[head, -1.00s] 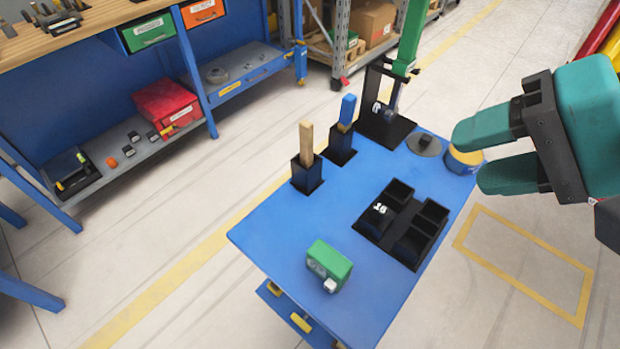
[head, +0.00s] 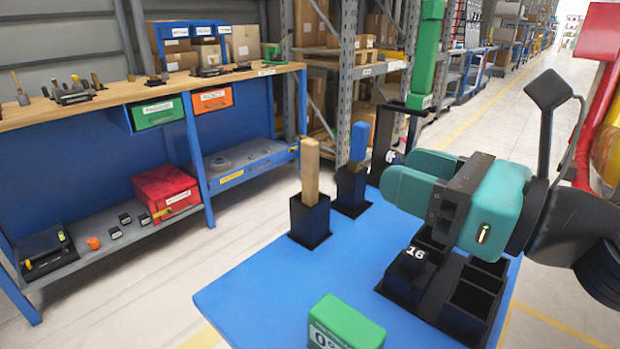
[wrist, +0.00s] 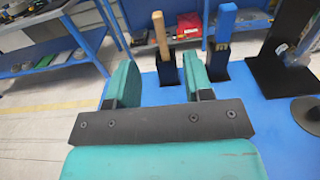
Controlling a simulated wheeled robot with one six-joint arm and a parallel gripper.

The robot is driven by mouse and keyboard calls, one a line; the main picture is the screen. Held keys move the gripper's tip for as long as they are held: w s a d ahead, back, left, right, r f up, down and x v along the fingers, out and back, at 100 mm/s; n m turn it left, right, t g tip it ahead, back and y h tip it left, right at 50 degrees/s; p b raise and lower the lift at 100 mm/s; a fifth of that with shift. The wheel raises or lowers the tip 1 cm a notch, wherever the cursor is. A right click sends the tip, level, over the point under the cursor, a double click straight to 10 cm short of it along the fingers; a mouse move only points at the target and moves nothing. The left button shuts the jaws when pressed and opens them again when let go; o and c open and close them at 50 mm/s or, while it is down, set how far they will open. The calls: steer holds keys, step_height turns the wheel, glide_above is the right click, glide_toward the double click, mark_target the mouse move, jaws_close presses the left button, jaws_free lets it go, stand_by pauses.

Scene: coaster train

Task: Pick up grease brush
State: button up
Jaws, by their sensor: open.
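Two upright handles stand in black holders on the blue table (head: 270,300). One is a plain wooden handle (head: 311,170), the other a blue handle (head: 358,142) with a brass-coloured band below it. The bristles are hidden, so I cannot tell which is the grease brush. My gripper (head: 397,172) is open and empty, right of both handles in the head view. In the wrist view my gripper (wrist: 162,72) faces them. There the wooden handle (wrist: 160,35) shows beyond the gap between the fingers, and the blue handle (wrist: 225,24) beyond the right finger.
A black tray with compartments (head: 445,305), marked 16, lies below my gripper. A green block (head: 343,325) is at the near edge. A tall green handle (head: 426,55) stands in a black stand behind. A workbench (head: 110,100) is at the left. The table's left part is clear.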

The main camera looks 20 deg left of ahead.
mark_target(316, 149)
steer(key=p+x, duration=0.6)
steer(key=x, duration=0.3)
steer(key=shift+a+p, duration=0.3)
steer(key=shift+p, duration=0.1)
steer(key=p+x, duration=0.2)
steer(key=x, duration=0.3)
steer(key=shift+a+f, duration=0.15)
steer(key=shift+a, duration=0.1)
steer(key=shift+a+f, duration=0.1)
steer(key=shift+a, duration=0.1)
jaws_close()
